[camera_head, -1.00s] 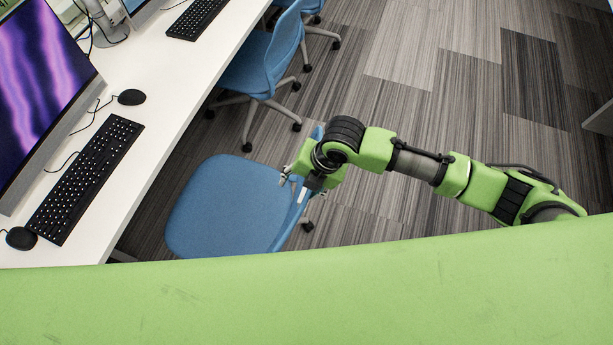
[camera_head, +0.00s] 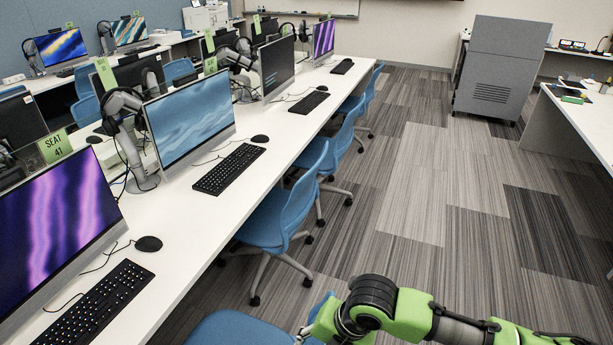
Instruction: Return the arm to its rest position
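My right arm (camera_head: 405,315), green with black joints, comes in from the lower right and reaches left along the bottom edge. The tip of my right gripper (camera_head: 305,333) shows only in part at the bottom edge, beside the nearest blue chair (camera_head: 235,330). Its fingers are mostly cut off, so I cannot tell whether it is open or shut. No held object shows. My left arm and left gripper are not in view.
A long white desk (camera_head: 215,215) with monitors, keyboards and headsets runs along the left. Blue chairs (camera_head: 280,215) stand along its right side. A grey cabinet (camera_head: 500,70) stands at the back right, near another white desk (camera_head: 590,115). The striped carpet (camera_head: 420,190) between is clear.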

